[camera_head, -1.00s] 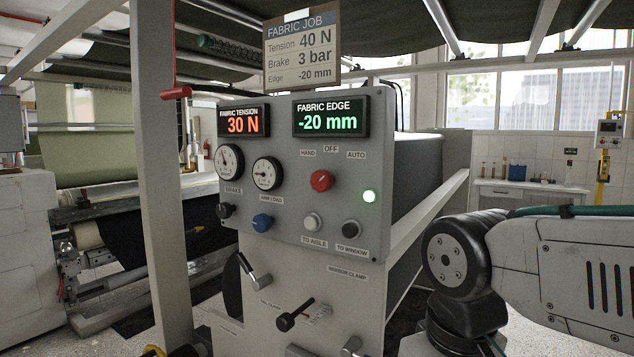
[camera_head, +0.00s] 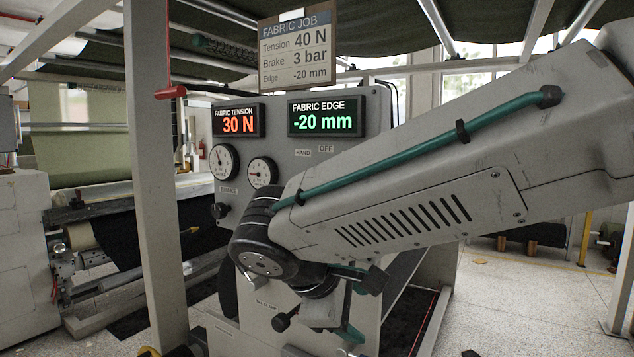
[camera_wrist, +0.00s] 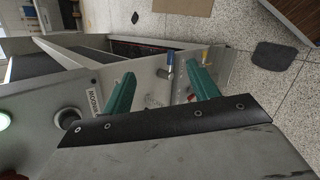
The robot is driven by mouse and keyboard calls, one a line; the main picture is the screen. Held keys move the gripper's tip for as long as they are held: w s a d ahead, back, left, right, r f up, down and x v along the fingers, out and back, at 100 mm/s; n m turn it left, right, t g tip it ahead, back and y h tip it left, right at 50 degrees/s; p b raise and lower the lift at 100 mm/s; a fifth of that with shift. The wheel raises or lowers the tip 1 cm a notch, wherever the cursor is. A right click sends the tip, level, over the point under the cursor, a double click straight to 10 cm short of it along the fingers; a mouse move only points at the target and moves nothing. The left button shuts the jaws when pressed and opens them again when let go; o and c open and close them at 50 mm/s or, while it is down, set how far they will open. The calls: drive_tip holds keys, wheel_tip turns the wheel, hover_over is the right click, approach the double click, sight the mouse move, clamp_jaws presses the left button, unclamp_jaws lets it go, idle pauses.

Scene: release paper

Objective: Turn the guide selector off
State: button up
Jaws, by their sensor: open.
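The control panel (camera_head: 289,153) stands ahead in the head view. Its HAND label (camera_head: 303,153) and OFF label (camera_head: 326,149) show just above my arm. The red selector knob below these labels is hidden behind my arm, so its setting does not show. In the wrist view my gripper (camera_wrist: 162,73) is open, with two green fingers apart and nothing held. A strip of the panel face lies left of the fingers, with the WINDOW label (camera_wrist: 95,98), a dark round button (camera_wrist: 67,117) and a lit green lamp (camera_wrist: 3,120). The red knob is not in the wrist view.
The fabric tension display (camera_head: 238,121) reads 30 N and the fabric edge display (camera_head: 327,112) reads -20 mm. The job card (camera_head: 298,50) hangs above. Two gauges sit left of my arm. A beige post (camera_head: 158,180) stands left of the panel.

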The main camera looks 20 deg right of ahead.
drive_tip(key=w+a+r+n+t+h, duration=0.35)
drive_tip(key=w+r, duration=0.25)
drive_tip(key=r, duration=0.3)
drive_tip(key=w+a+r+n+t+h, duration=0.2)
drive_tip(key=w+a+r+t+h, duration=0.15)
drive_tip(key=w+r, duration=0.35)
drive_tip(key=shift+m+t, duration=0.25)
drive_tip(key=shift+t, duration=0.15)
drive_tip(key=x, duration=0.2)
drive_tip(key=s+x, duration=0.1)
drive_tip(key=x, duration=0.2)
drive_tip(key=d+x, duration=0.1)
drive_tip(key=x, duration=0.1)
drive_tip(key=shift+d+r, duration=0.25)
drive_tip(key=shift+r, duration=0.15)
drive_tip(key=shift+c, duration=0.2)
drive_tip(key=c, duration=0.9)
